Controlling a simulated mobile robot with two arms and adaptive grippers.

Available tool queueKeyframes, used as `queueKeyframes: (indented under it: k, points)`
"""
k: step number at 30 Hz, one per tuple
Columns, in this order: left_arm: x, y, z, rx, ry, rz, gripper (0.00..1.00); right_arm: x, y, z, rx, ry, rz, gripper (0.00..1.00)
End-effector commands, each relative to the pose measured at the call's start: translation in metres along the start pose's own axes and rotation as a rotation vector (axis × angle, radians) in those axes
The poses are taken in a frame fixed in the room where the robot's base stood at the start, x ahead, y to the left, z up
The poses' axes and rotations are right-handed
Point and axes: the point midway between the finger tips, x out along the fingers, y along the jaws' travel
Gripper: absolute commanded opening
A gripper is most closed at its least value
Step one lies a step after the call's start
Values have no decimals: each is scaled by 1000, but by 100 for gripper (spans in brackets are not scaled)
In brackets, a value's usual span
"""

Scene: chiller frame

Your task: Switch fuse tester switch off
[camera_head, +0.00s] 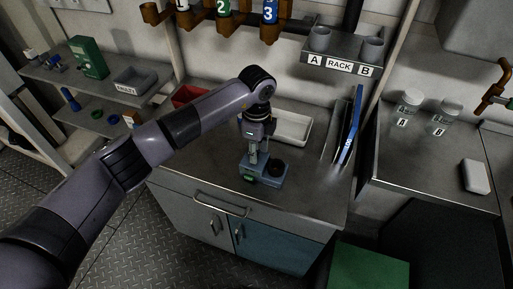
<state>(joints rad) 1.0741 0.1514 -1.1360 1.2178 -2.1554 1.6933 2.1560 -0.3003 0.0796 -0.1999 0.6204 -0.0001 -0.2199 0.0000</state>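The fuse tester, as I take it, is a small grey-blue box (268,181) on the metal counter. It has a round black part (276,168) on its right side and a green spot (249,180) low on its front left. My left arm comes in from the left, and my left gripper (254,154) points down at the left part of the box. It is very close above it or touching it; I cannot tell which. The fingers are too small and dark to read. The switch cannot be made out and may be hidden by the gripper. My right gripper is out of view.
A white tray (293,126) lies behind the tester and a red bin (188,95) behind my arm. A blue-edged upright holder (350,130) stands to the right. A rack labelled A and B (340,66) hangs above. The counter's front right is clear.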

Motion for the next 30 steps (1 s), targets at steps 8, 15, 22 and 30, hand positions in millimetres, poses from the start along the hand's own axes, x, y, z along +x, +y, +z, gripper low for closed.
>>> queueKeyframes:
  k: [8, 15, 22, 30]
  points:
    - [2, 0, 0, 0, -1, 1, 31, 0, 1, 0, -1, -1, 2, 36]
    - [1, 0, 0, 0, 0, 1, 15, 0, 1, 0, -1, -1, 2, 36]
    - [1, 0, 0, 0, -1, 1, 0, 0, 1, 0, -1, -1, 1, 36]
    - [1, 0, 0, -1, -1, 1, 0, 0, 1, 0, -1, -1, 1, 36]
